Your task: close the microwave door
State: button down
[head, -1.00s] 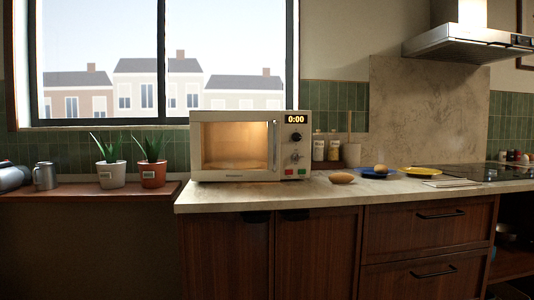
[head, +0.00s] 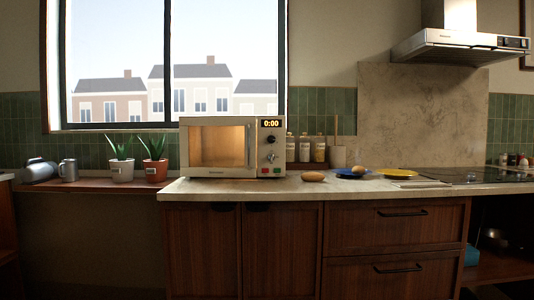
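The cream microwave (head: 232,120) stands on the left end of the stone counter. Its door (head: 218,173) is at the front, with a window, an upright handle (head: 249,146) on its right side and a warm light inside. The door lies across the front of the cavity or close to it; I cannot tell whether a small gap stays at the handle side. The control panel (head: 271,155) on the right shows 0:00. My gripper is not in view.
The counter (head: 235,190) holds a bread roll (head: 313,177), a blue plate (head: 346,174) with a roundish item, and a yellow plate (head: 398,174). Jars (head: 304,148) stand right of the microwave. The counter before the microwave is clear.

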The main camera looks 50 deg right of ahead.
aim_at(249, 122)
jog(key=z, duration=1.15)
jog(key=i, duration=0.15)
jog(key=z, duration=0.05)
